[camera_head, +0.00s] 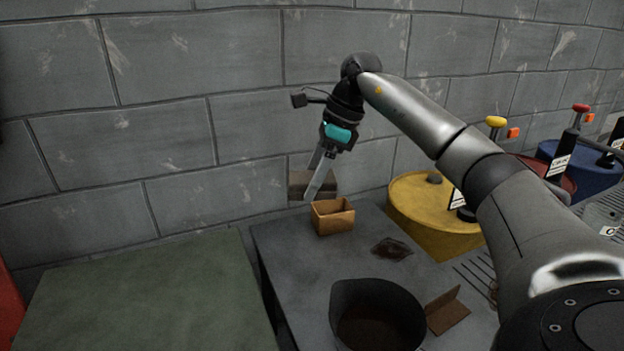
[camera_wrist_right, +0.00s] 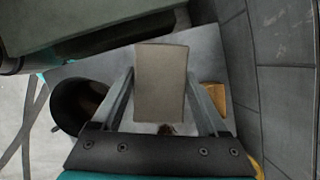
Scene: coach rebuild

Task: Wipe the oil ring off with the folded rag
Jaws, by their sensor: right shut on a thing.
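My right gripper (camera_head: 313,187) is shut on a grey-brown block-shaped thing, which I take to be the folded rag (camera_head: 326,184). The rag is held up near the back wall, behind a small tan box in the head view. In the right wrist view the rag (camera_wrist_right: 160,82) sits between the two fingers of the gripper (camera_wrist_right: 160,85), over the grey bench. A dark brown, glossy-looking patch (camera_head: 392,249) lies on the bench top; I cannot tell whether it is the oil ring. No clear ring shape shows. My left gripper is not in view.
The grey bench (camera_head: 290,262) carries the open tan box (camera_head: 333,217), a dark round pan (camera_head: 345,292) and a bent brown piece (camera_head: 447,312). A yellow drum (camera_head: 425,212) stands to the right. A green surface (camera_head: 150,295) at left is clear. The block wall is close behind.

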